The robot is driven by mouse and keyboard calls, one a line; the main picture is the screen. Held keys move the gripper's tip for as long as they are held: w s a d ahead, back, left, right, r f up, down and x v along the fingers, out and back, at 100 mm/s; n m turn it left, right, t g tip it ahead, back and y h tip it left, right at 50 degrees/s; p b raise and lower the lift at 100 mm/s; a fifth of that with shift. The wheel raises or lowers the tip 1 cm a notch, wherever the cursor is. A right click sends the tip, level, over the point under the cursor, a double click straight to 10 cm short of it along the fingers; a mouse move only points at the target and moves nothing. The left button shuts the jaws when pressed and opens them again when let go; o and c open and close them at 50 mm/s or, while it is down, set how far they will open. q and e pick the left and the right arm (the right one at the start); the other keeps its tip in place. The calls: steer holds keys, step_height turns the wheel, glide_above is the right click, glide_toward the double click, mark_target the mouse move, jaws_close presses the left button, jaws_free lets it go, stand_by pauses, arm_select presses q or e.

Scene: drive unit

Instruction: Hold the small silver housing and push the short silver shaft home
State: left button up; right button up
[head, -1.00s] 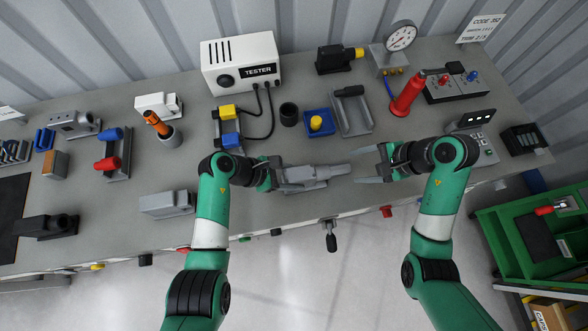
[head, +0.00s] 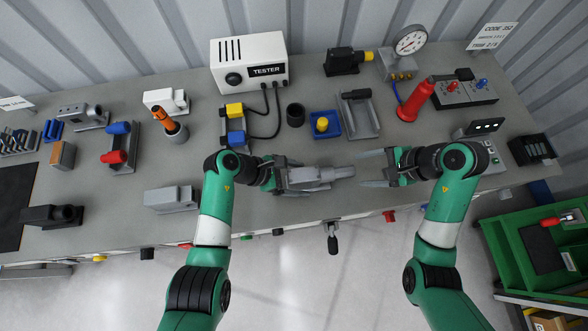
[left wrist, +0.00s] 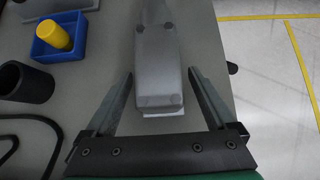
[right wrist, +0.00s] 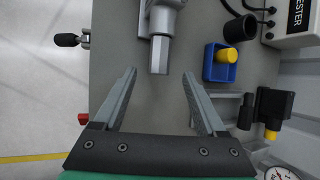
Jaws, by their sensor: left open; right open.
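The small silver housing (head: 308,176) lies on the bench between my two grippers. The short silver shaft (head: 343,171) sticks out of its right end; it also shows in the right wrist view (right wrist: 160,55). My left gripper (left wrist: 160,75) is open, with a finger on each side of the housing's rear end and visible gaps. How deep the shaft sits inside the housing is hidden.
Another grey housing (head: 171,199) stands to the left near the front edge. Behind are a blue tray with a yellow part (head: 325,122), a black cup (head: 295,114), a grey tray (head: 357,118) and the tester (head: 249,63). A red cone-shaped tool (head: 415,100) stands behind my right gripper.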

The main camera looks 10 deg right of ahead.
arm_select(q)
steer(key=v, duration=1.2)
